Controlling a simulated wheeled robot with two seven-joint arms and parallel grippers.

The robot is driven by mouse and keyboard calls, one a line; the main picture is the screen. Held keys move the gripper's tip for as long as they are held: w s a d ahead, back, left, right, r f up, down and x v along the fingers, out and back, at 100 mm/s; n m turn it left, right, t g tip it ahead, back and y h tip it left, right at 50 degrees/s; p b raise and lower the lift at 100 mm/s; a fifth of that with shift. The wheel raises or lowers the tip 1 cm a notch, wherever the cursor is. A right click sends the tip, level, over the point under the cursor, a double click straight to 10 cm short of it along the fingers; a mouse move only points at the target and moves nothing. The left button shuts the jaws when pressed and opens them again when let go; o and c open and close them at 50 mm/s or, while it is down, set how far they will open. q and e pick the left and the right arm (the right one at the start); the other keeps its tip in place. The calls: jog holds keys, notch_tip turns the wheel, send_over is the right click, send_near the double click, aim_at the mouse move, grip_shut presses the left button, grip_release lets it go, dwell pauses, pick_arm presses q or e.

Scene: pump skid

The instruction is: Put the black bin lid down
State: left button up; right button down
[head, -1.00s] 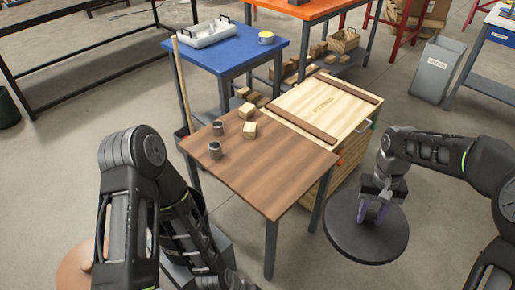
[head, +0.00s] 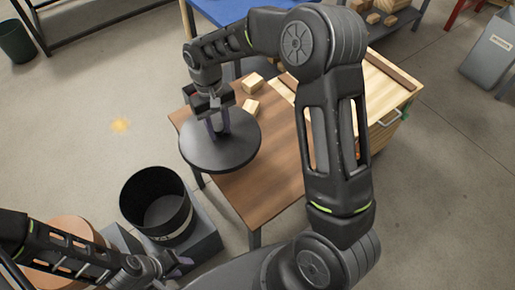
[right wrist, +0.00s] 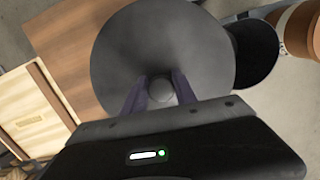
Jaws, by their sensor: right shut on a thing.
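The black bin lid (head: 207,153) is a dark round disc with a knob in its middle. My right gripper (head: 217,130) is shut on that knob and holds the lid level over the left corner of the brown table. I cannot tell if the lid touches the table. The lid fills the upper middle of the right wrist view (right wrist: 160,40), with the gripper fingers (right wrist: 160,92) either side of the knob. The black bin (head: 160,212) stands open at the lower left, apart from the lid. My left gripper (head: 180,266) is low left, empty-looking; its opening is unclear.
The brown table (head: 262,190) has wooden blocks (head: 252,84) near its back. A wooden crate (head: 385,85) adjoins it on the right, partly behind my arm. A grey block (head: 205,240) is under the bin. A tan round thing (head: 68,232) lies left of it.

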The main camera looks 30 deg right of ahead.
aim_at(252, 131)
jog(key=shift+w+a, duration=0.15)
jog(key=shift+w, duration=0.05)
jog(key=s+d+m+b, duration=0.1)
jog(key=d+m, duration=0.2)
jog(key=s+d+f+m+b, duration=0.1)
jog(key=d+m, duration=0.2)
jog(key=s+d+f+m+b, duration=0.1)
jog(key=d+m+b, duration=0.1)
jog(key=d+m, duration=0.1)
jog(key=shift+s+f+m+t+y, duration=0.25)
jog(key=shift+s+m+t+y, duration=0.05)
jog(key=shift+s+y, duration=0.1)
jog(key=s+d+f+m+t+b, duration=0.1)
jog(key=s+d+m, duration=0.3)
jog(key=m, duration=0.5)
jog(key=d+b, duration=0.1)
jog(key=d, duration=0.1)
jog(key=shift+s+d+f+m+y, duration=0.15)
jog(key=shift+s+d+m+y, duration=0.15)
jog(key=shift+s+d, duration=0.1)
